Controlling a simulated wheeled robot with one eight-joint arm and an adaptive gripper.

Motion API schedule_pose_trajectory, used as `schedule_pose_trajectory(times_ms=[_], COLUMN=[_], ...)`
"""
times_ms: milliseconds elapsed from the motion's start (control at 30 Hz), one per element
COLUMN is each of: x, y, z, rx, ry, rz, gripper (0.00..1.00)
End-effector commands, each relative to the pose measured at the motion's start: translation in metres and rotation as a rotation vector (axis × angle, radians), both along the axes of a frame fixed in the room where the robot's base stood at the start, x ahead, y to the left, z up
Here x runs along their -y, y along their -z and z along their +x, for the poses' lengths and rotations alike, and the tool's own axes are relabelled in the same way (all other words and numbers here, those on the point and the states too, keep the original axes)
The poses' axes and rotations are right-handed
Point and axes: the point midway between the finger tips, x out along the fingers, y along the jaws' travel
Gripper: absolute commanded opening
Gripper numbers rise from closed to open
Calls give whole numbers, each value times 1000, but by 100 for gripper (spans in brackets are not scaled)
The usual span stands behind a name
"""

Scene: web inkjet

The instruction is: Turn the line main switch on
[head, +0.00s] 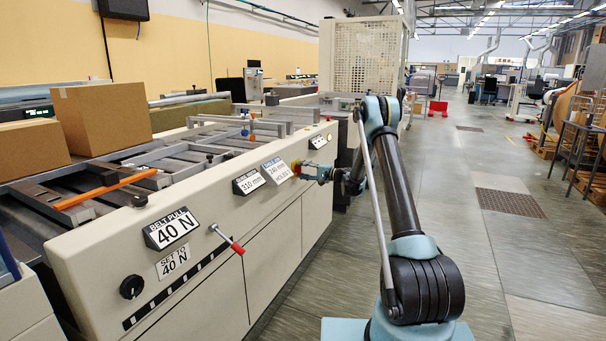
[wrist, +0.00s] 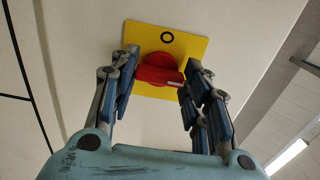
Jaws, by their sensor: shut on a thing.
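The line main switch is a red rotary knob (wrist: 158,69) on a yellow plate (wrist: 188,45), on the machine's cream front panel. A black "O" mark shows on the plate above the knob. The knob's grip bar lies roughly crosswise in the wrist view, slightly tilted. My gripper (wrist: 160,73) has one finger on each side of the knob and is shut on it.
The panel also carries a black dial (head: 131,287), a red-tipped lever (head: 237,248) and a "BELT PULL 40 N" label (head: 171,228). Cardboard boxes (head: 103,118) stand on the conveyor. Open floor (head: 500,245) lies right of my arm; a rack (head: 583,150) stands far right.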

Motion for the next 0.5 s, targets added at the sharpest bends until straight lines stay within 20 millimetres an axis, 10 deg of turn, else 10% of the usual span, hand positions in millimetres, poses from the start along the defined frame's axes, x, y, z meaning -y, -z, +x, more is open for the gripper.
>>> schedule_pose_trajectory(times_ms=[267,300,367,500], x=[3,3,3,2], y=[2,2,2,1], z=[2,2,2,1], rx=[0,0,1,1], ry=[7,7,6,4], rz=[-3,-3,-4,-3], gripper=[19,50,63,63])
